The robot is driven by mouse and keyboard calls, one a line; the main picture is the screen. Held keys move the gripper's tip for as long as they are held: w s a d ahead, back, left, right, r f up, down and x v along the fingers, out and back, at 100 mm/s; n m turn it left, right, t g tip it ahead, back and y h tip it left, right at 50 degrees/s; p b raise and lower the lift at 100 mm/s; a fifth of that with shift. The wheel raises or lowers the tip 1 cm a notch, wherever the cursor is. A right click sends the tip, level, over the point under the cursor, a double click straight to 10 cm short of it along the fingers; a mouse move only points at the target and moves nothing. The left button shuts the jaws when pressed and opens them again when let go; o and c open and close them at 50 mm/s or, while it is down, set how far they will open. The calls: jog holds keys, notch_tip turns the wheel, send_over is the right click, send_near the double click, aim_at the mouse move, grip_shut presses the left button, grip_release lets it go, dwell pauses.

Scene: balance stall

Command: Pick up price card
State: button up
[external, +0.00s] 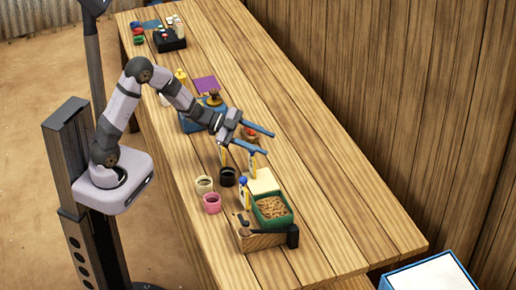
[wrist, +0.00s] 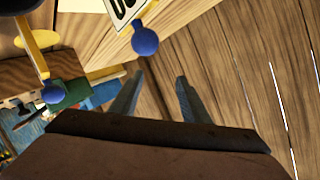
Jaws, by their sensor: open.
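A white price card (wrist: 122,10) with a yellow edge and dark lettering shows at the top of the wrist view, cut off by the frame. A blue ball (wrist: 145,41) sits at its end. In the external view an upright yellow-edged card (external: 252,164) stands just below my gripper (external: 268,143). I cannot tell whether it is the same card. My gripper is open, and its two blue fingers also show in the wrist view (wrist: 160,80) with nothing between them. The card is beyond the fingertips, apart from them.
A pink cup (external: 212,203), a cream cup (external: 204,184) and a black cup (external: 227,177) stand left of the cards. A green tray (external: 288,221) of noodle-like food and a wooden box (external: 262,241) are near the front. The right side of the table is clear.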

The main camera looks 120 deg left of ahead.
aim_at(252, 160)
jog(key=s+a+f+n+h, duration=0.1)
jog(key=s+f+n+h, duration=0.25)
jog(key=s, duration=0.35)
jog(key=x, duration=0.7)
jog(key=shift+f+g+p, duration=0.2)
jog(key=shift+g+p, duration=0.1)
jog(key=shift+p, duration=0.05)
jog(key=shift+d+n, duration=0.15)
jog(key=shift+n, duration=0.1)
grip_shut()
